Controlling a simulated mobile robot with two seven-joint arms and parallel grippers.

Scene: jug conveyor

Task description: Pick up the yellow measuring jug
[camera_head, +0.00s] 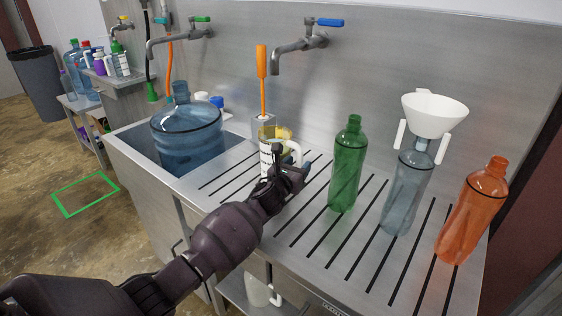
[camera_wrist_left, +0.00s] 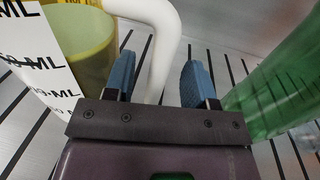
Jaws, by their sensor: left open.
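The yellow measuring jug (camera_head: 267,158) stands on the ribbed steel drainboard, right of the sink. It has a white measuring label and a white handle. My left gripper (camera_head: 303,165) is at the handle side of the jug, with part of the jug hidden behind the arm. In the left wrist view the jug's yellow body and label (camera_wrist_left: 38,62) fill the upper left. Its white handle (camera_wrist_left: 170,40) runs down between the two blue fingertips of the open gripper (camera_wrist_left: 157,68), with a gap on the right side. My right gripper is not in view.
A green bottle (camera_head: 347,168) stands just right of the gripper; it also shows at the right in the left wrist view (camera_wrist_left: 275,95). Farther right are a clear bottle (camera_head: 404,195) under a white funnel (camera_head: 434,115) and an orange bottle (camera_head: 471,215). A large blue water jug (camera_head: 186,135) sits in the sink.

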